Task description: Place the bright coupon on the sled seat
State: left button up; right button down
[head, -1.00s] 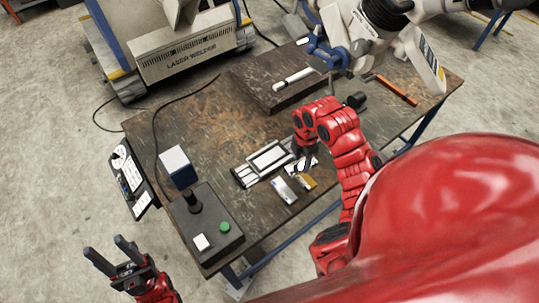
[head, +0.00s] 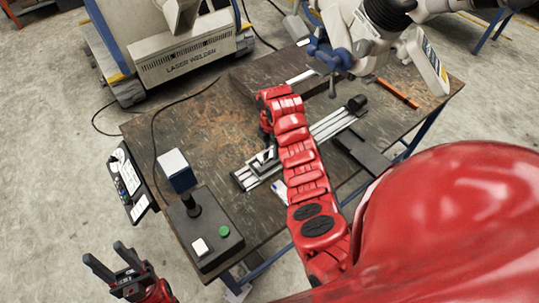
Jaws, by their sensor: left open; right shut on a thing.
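My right gripper (head: 265,137) is at the near-left part of the pale slotted rail (head: 332,124), just above the sled seat (head: 261,163). It is shut on a small piece, apparently the bright coupon, but the hand and arm hide the piece almost entirely. I cannot tell whether it touches the seat. The seat shows only in part, with light and dark edges. One pale plate (head: 279,187) lies on the table beside the rail, partly behind my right arm. My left gripper (head: 108,258) is open and empty, off the table at the lower left.
A control box (head: 205,235) with a joystick and green button stands at the table's near-left corner. Bare tabletop (head: 195,125) lies to the left.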

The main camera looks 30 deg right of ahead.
aim_at(270, 151)
jog(key=shift+w+a, duration=0.2)
jog(key=shift+w, duration=0.25)
notch_tip(270, 151, down, 2)
jog(key=shift+f+p, duration=0.25)
jog(key=shift+p, duration=0.95)
jog(key=shift+s+f, duration=0.1)
jog(key=shift+f, duration=0.4)
jog(key=shift+f, duration=0.1)
jog(key=shift+d+f, duration=0.1)
jog(key=shift+f, duration=0.05)
jog(key=shift+c, duration=1.7)
grip_release()
